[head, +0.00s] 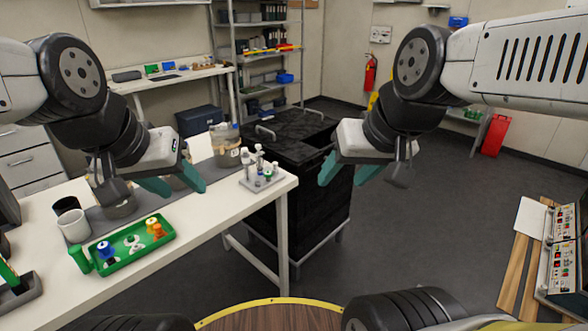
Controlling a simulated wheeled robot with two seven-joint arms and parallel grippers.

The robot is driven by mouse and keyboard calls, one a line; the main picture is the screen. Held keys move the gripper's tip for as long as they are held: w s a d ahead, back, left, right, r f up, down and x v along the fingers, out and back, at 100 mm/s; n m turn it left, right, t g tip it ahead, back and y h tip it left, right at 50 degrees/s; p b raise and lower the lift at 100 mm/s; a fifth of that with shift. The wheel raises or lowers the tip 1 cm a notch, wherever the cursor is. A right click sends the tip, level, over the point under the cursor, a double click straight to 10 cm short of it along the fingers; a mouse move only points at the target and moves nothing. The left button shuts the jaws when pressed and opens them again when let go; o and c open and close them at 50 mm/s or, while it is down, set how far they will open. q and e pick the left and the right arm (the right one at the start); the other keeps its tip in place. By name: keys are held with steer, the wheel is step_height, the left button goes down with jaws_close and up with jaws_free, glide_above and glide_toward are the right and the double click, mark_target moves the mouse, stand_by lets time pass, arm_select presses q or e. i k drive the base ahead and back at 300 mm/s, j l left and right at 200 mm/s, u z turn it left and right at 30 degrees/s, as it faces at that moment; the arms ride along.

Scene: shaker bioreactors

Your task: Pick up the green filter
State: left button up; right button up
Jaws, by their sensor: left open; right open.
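A green tray (118,262) lies on the white table at the left and holds a blue piece (105,250), a white piece (133,243) and orange pieces (155,228). A green upright piece (80,259) stands at the tray's left end; I cannot tell if it is the green filter. A small grey rack (262,181) with white-topped pieces stands near the table's right corner. My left gripper (180,188) is open, above the table behind the tray, apart from it. My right gripper (348,178) is open and empty in front of the black cabinet.
A white cup (74,226) and a black cup (67,205) stand behind the tray. A glass vessel (227,154) stands at the table's back, and other vessels are partly hidden by my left gripper. A black cabinet (290,160) stands beyond the table. Open floor (420,240) lies at right.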

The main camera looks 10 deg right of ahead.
mark_target(267, 174)
steer(key=i+j+u, duration=0.1)
steer(key=u, duration=0.3)
steer(key=i+j+u, duration=0.1)
steer(key=u, duration=0.3)
steer(key=i+u, duration=0.1)
steer(key=u, duration=0.3)
steer(key=z, duration=1.45)
steer(key=i+j+u, duration=0.3)
steer(key=i+j, duration=0.1)
